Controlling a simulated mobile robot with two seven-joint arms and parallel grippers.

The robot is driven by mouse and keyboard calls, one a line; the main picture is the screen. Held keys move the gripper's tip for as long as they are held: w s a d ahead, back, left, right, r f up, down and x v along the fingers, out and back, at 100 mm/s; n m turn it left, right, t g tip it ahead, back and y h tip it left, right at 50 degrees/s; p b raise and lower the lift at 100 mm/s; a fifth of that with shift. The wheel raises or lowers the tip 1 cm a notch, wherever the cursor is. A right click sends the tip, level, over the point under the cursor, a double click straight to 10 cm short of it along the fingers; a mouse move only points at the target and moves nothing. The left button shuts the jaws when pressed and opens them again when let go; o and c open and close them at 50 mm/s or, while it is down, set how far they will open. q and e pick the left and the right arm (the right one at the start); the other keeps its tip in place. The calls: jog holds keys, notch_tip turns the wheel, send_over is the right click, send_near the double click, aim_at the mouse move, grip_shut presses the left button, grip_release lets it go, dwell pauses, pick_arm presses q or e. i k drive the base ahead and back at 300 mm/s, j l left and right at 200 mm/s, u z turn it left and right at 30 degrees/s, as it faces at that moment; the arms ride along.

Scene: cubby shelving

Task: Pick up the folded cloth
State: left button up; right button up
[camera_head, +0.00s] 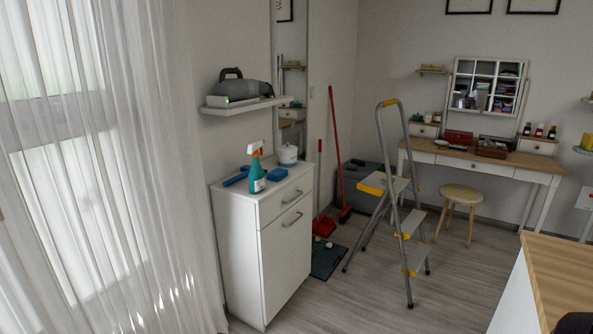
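No clearly folded cloth can be made out. A small blue item (277,174) lies on the white cabinet (285,190); it could be a cloth or a sponge, and I cannot tell which. The framed panel above the desk (487,84) looks like a mirror and shows small coloured items in cubby-like compartments, too small to tell apart. Neither of my grippers is recognisable in view. A dark shape at the bottom right corner is cut off, and I cannot tell what it is.
A spray bottle (257,172) and a white canister (287,155) stand on the cabinet. A stepladder (408,200) stands mid-floor, with a stool (460,194) near the desk (480,160). A wood-topped counter (565,275) is at the right.

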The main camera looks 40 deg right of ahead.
aim_at(276, 175)
jog(key=i+l+z, duration=0.1)
jog(key=i+z, duration=0.6)
jog(key=i+j+z, duration=0.1)
jog(key=z, duration=0.2)
jog(key=i+l+z, duration=0.1)
jog(key=i+z, duration=0.6)
jog(key=i+j+z, duration=0.1)
jog(key=i+z, duration=0.25)
jog(key=i+l+z, duration=0.1)
jog(key=i+z, duration=0.3)
jog(key=i, duration=0.15)
jog(key=i+j+z, duration=0.1)
jog(key=i+z, duration=0.3)
jog(key=i+l+u, duration=0.15)
jog(key=i, duration=0.35)
jog(key=i+l+u, duration=0.15)
jog(key=i, duration=0.35)
